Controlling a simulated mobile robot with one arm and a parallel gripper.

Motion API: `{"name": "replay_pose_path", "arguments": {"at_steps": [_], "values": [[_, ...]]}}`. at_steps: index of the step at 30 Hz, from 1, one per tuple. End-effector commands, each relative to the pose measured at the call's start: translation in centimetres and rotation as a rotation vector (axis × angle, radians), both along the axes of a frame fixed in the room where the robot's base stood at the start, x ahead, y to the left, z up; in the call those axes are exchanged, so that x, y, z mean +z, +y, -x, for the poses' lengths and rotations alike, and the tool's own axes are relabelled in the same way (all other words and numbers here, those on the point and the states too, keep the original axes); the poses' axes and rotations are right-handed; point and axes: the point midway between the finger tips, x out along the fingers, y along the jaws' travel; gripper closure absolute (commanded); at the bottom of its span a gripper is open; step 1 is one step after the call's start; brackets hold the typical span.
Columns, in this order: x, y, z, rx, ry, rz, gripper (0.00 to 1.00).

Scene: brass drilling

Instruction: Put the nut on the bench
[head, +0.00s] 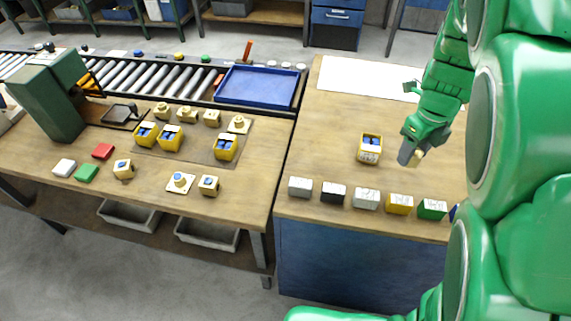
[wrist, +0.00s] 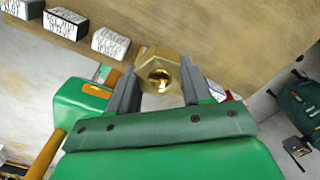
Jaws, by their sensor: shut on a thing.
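My gripper (head: 411,153) is over the right-hand bench (head: 325,140), pointing down and to the left. In the wrist view my gripper (wrist: 155,85) is shut on a brass nut (wrist: 160,68), which sits between the two grey fingers with its hole facing the camera. In the head view the nut (head: 416,159) shows only as a small brass patch at the fingertips. The wooden bench top (wrist: 225,30) fills the upper part of the wrist view. I cannot tell the gap between the nut and the bench.
A yellow bin with blue contents (head: 370,148) stands left of my gripper. Several labelled blocks (head: 366,198) line the bench's front edge. A white sheet (head: 365,78) lies at the back. The bench is clear left of the bin. A blue tray (head: 258,88) is on the conveyor.

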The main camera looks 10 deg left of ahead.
Motion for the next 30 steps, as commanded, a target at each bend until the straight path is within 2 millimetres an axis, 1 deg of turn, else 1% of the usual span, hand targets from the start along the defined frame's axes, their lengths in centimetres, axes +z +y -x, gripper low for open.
{"name": "replay_pose_path", "arguments": {"at_steps": [1, 6, 8, 12, 14, 15, 17, 22, 26, 30], "values": [[-0.1, 1.4, -0.9, 0.039, -0.001, 0.001, 0.99], [-0.3, 5.6, -2.8, 0.155, 0.001, 0.001, 0.99], [-0.4, 7.3, -3.4, 0.196, 0.002, 0.001, 0.99], [-0.7, 11.2, -4.7, 0.293, 0.001, -0.001, 0.99], [-0.8, 13.0, -5.0, 0.335, 0.001, 0.000, 0.99], [-0.9, 14.2, -5.2, 0.363, 0.001, 0.000, 0.99], [-1.1, 16.0, -5.5, 0.404, 0.001, 0.000, 0.99], [-1.6, 21.4, -5.9, 0.525, -0.001, 0.000, 0.99], [-2.0, 25.5, -5.7, 0.617, -0.001, 0.000, 0.99], [-2.6, 30.2, -5.0, 0.719, -0.001, -0.001, 0.99]]}}
